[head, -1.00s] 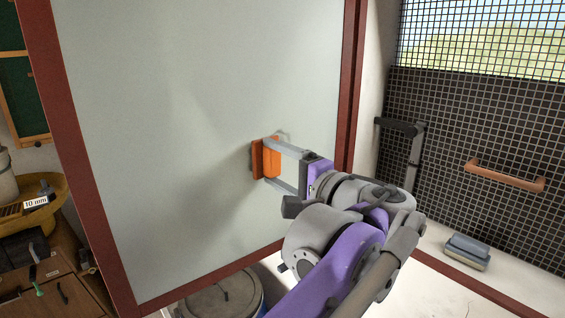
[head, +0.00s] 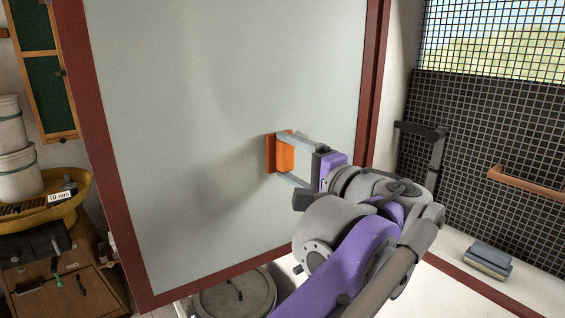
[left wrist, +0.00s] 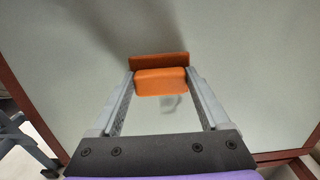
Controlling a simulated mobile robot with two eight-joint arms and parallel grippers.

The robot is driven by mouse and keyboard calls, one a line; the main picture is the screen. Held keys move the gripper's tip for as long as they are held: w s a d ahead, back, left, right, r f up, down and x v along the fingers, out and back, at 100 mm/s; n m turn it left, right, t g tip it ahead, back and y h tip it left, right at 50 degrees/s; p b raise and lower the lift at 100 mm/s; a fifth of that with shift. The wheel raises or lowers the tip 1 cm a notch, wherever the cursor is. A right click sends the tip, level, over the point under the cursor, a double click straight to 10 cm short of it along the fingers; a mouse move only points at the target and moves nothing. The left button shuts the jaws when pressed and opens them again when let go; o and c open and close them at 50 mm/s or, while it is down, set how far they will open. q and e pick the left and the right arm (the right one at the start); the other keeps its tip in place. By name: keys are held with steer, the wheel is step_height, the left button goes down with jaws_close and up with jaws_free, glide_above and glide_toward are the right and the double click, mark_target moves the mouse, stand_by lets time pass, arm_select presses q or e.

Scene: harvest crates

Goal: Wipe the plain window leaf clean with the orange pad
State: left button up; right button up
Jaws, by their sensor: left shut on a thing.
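The plain window leaf (head: 190,90) is a large pale grey-green pane in a dark red frame, filling the middle of the head view. My left gripper (head: 288,158) is shut on the orange pad (head: 270,153) and holds its flat face toward the pane, right of the middle. The pad lies at or very close to the pane; I cannot tell if it touches. In the left wrist view the pad (left wrist: 160,62) sits between both fingertips. A faint greyish mark (left wrist: 172,103) shows on the pane between the fingers. My right gripper is not in view.
A meshed window leaf (head: 480,130) with an orange-brown handle (head: 528,186) stands at the right. A blue-grey block (head: 488,260) lies on the white sill below it. A lidded round container (head: 235,298) is under the pane. A yellow bowl (head: 75,190) and wooden cabinet (head: 75,290) stand left.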

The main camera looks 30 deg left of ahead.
arm_select(q)
steer(key=w+d, duration=0.4)
steer(key=w, duration=0.4)
steer(key=shift+w, duration=0.2)
stand_by(0.6)
steer(key=shift+v, duration=2.85)
steer(key=shift+d, duration=0.1)
steer(key=v, duration=0.3)
